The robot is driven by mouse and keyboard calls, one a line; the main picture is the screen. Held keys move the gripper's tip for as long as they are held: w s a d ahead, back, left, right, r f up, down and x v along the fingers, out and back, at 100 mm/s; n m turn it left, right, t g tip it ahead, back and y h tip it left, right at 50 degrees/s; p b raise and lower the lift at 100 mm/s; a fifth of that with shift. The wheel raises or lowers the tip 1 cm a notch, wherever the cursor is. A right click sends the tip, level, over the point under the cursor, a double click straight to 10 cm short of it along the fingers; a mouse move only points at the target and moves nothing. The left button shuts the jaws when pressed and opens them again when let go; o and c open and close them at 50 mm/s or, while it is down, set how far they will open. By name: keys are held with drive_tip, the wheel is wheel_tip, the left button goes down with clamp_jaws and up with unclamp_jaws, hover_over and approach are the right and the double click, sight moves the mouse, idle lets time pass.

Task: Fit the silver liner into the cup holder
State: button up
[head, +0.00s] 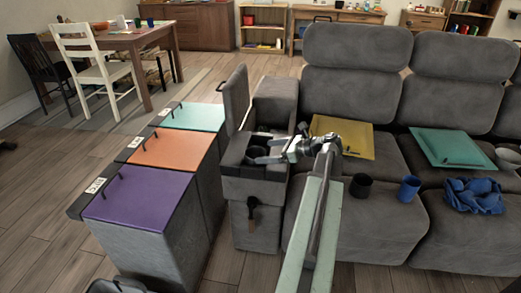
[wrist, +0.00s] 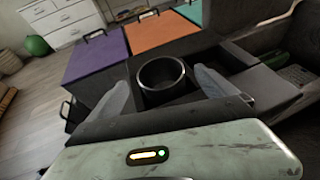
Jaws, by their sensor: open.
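A round holder with a thin silver rim (wrist: 162,62) sits in the dark top of the console between the bins and the sofa. It looks like the silver liner in the cup holder (head: 257,142), but I cannot tell how deep it is seated. My gripper (wrist: 163,82) is open, with one pale finger on each side of the ring; I cannot tell if they touch it. In the head view my gripper (head: 262,150) reaches left over the console top and partly hides the ring.
Bins with purple (head: 138,198), orange (head: 160,148) and teal (head: 194,116) lids stand left of the console. A raised console lid (head: 237,97) stands behind. On the sofa are a yellow panel (head: 343,139), black cup (head: 361,186), blue cup (head: 409,188) and blue cloth (head: 474,195).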

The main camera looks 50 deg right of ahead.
drive_tip(key=p+v, duration=0.2)
drive_tip(key=v, duration=0.5)
drive_tip(key=shift+s+d+r, duration=0.1)
drive_tip(key=shift+s+r, duration=0.05)
drive_tip(key=shift+s, duration=0.05)
drive_tip(key=shift+s, duration=0.1)
